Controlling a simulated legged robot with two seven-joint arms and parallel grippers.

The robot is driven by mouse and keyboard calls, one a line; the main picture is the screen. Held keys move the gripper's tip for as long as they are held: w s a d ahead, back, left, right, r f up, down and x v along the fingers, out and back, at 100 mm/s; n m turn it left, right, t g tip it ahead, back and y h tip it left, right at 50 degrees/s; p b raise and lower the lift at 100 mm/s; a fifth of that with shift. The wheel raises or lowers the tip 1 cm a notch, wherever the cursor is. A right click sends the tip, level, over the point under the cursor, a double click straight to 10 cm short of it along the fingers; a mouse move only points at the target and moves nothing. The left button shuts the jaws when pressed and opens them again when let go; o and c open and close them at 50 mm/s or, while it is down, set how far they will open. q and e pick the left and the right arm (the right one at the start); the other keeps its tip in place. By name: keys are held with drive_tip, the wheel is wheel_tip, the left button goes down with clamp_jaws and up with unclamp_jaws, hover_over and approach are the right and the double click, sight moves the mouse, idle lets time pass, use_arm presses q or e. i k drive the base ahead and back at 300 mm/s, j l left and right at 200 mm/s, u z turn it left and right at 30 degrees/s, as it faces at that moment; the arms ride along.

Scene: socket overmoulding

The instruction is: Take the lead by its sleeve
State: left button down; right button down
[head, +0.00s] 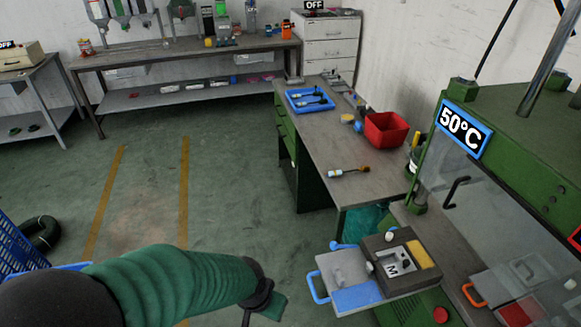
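A short lead (350,172) lies alone on the grey workbench, right of the middle in the head view. Its left end is a pale white-and-blue piece, with a dark stretch in the middle and a brown end at right. Which part is the sleeve is hard to tell at this size. Several more dark leads with pale ends (312,102) lie in a blue tray (290,108) farther back on the bench. My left gripper (262,308) is low in the view, in front of the bench and apart from every lead; its fingers are partly hidden. My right gripper is out of view.
A red bin (386,130) stands behind the lone lead. A green press with a 50°C sign (464,131) stands at right. A mould marked M (392,268) with blue handles sits in front of it. Open green floor (225,190) lies left of the bench.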

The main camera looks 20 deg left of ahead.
sight(364, 168)
drive_tip(key=u, duration=0.3)
drive_tip(key=i+j+z, duration=0.15)
drive_tip(key=i+j, duration=0.55)
drive_tip(key=i+j+z, duration=0.1)
drive_tip(key=i+j, duration=0.7)
drive_tip(key=i+j+z, duration=0.15)
drive_tip(key=i+j, duration=0.55)
drive_tip(key=j, duration=0.15)
